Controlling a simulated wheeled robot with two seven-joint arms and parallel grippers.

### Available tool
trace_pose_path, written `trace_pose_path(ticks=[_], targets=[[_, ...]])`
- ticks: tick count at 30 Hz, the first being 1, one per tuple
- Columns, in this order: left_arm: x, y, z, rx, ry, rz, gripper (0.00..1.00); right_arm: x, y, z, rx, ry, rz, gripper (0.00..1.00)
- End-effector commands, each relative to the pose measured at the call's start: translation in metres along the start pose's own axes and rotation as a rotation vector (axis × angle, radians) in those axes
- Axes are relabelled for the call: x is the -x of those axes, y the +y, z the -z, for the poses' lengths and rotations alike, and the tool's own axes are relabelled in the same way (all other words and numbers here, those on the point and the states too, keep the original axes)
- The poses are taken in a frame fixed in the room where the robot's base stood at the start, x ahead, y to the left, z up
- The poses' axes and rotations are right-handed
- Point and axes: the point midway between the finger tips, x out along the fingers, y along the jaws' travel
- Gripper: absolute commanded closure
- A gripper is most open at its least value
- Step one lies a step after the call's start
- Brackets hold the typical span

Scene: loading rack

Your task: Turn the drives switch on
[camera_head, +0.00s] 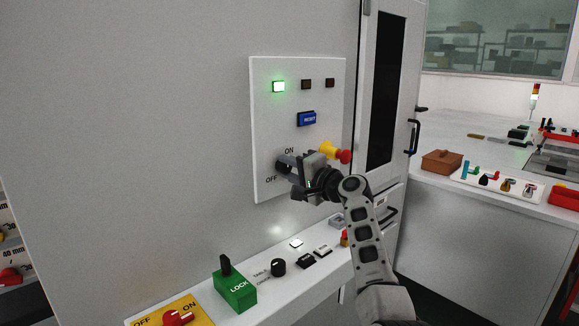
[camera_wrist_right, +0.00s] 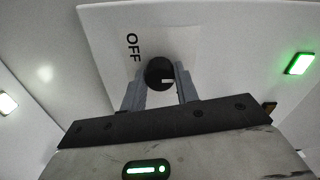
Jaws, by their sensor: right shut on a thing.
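A black rotary knob (camera_wrist_right: 158,72) sits on the white wall panel (camera_head: 265,105) beside the OFF label. The ON label is above OFF in the head view. My right gripper (camera_head: 288,165) reaches the panel at these labels and mostly hides the knob there. In the right wrist view my right gripper (camera_wrist_right: 160,88) has one finger on each side of the knob and is shut on it. A white mark on the knob lies toward its right side in that view, away from OFF. My left gripper is not in view.
A blue RESET button (camera_head: 307,119), a lit green lamp (camera_head: 279,86) and a yellow-red emergency button (camera_head: 335,153) are close around the gripper. Below, a ledge carries a green LOCK block (camera_head: 234,290), several small controls and a yellow OFF/ON plate (camera_head: 155,316). A side counter (camera_head: 470,145) stands right.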

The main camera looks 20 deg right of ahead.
Motion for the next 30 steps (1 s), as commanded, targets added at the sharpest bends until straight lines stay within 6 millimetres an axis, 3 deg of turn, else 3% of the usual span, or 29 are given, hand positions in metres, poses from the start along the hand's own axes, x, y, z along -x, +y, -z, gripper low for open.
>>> trace_pose_path(ticks=[14, 15, 17, 30], targets=[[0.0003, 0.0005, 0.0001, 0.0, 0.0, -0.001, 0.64, -0.0001, 0.0017, -0.001, -0.019, -0.003, -0.002, 0.93], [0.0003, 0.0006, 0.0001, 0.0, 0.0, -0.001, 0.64, -0.0001, 0.0017, -0.001, -0.019, -0.003, -0.002, 0.67], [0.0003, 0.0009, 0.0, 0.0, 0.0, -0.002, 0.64, -0.0001, 0.0017, -0.001, -0.019, -0.002, -0.002, 0.5], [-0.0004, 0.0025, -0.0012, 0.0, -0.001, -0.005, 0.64, 0.008, 0.0019, 0.0003, -0.014, 0.001, -0.001, 0.48]])
